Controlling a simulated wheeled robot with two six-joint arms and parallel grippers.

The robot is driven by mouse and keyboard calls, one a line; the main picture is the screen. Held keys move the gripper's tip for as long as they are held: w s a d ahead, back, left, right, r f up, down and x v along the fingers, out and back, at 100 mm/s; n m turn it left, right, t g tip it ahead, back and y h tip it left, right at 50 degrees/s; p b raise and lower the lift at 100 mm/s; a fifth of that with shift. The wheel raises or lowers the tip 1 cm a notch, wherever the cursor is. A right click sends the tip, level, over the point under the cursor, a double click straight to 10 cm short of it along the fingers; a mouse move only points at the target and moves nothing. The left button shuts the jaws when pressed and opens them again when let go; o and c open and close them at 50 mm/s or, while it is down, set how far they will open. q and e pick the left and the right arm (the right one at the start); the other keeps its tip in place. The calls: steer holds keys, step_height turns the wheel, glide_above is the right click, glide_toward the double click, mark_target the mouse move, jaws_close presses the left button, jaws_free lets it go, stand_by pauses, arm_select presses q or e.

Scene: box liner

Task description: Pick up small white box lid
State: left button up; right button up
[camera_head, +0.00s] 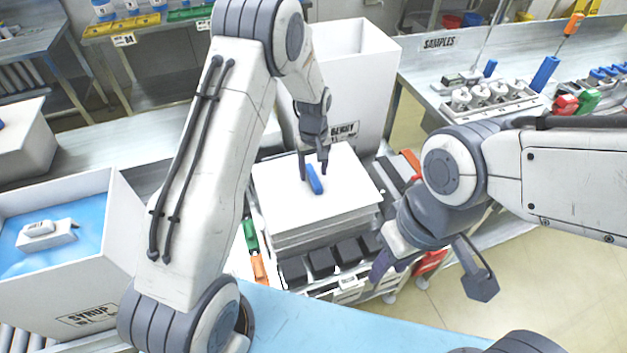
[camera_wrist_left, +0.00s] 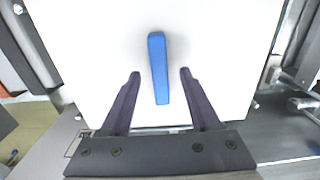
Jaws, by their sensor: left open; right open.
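The small white box lid (camera_head: 345,200) is a flat white plate with a blue bar handle (camera_head: 314,179) on top. It lies on a stack of similar white sheets in the middle of the head view. My left gripper (camera_head: 314,176) is open above the lid, with its fingers around the blue handle's position. In the left wrist view the blue handle (camera_wrist_left: 159,70) runs up between and beyond the two open fingers (camera_wrist_left: 158,75), with a gap on both sides. My right gripper (camera_head: 428,275) is open and empty, to the right of the stack.
Black blocks (camera_head: 322,262) stand in front of the stack. A tall white box (camera_head: 355,75) stands behind it. A white box with a blue liner (camera_head: 95,225) stands at the left. A blue surface (camera_head: 330,325) lies in front.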

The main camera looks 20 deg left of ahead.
arm_select(q)
steer(key=shift+f, duration=0.8)
jaws_close()
